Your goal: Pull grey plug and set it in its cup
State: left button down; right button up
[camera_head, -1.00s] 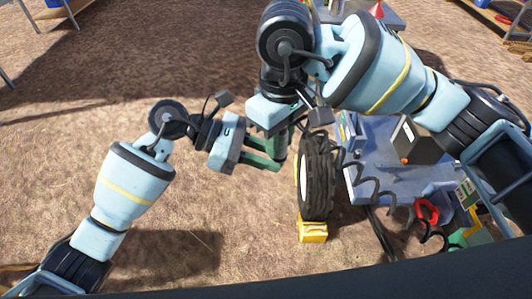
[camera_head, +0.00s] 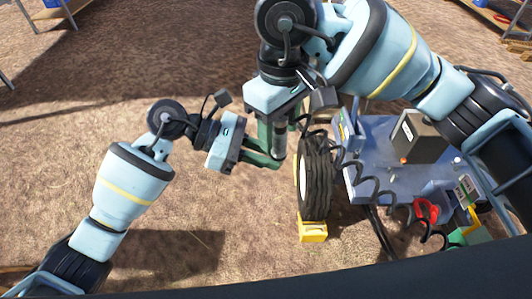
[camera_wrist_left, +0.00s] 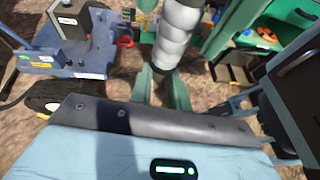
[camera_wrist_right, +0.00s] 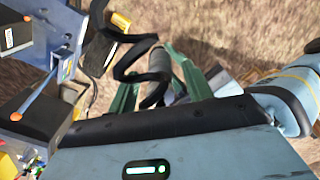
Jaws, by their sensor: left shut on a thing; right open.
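A silver-grey ribbed cylinder, which looks like the grey plug (camera_wrist_left: 177,35), stands out large in the left wrist view. In the head view the plug (camera_head: 279,143) is small, left of the tyre. My left gripper (camera_head: 272,158) is shut on its lower end; its green fingers also show in the left wrist view (camera_wrist_left: 164,82). My right gripper (camera_head: 279,130) is above, pointing down, its fingers open on either side of the plug. In the right wrist view a black coiled cable crosses between its open fingers (camera_wrist_right: 160,90). I cannot make out the plug's cup.
A black tyre (camera_head: 316,180) with a yellow chock (camera_head: 313,232) stands right of the grippers. Ground at left is clear.

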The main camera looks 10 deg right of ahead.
notch_tip(320, 180, up, 9)
jog(key=shift+r, duration=0.1)
jog(key=shift+a, duration=0.1)
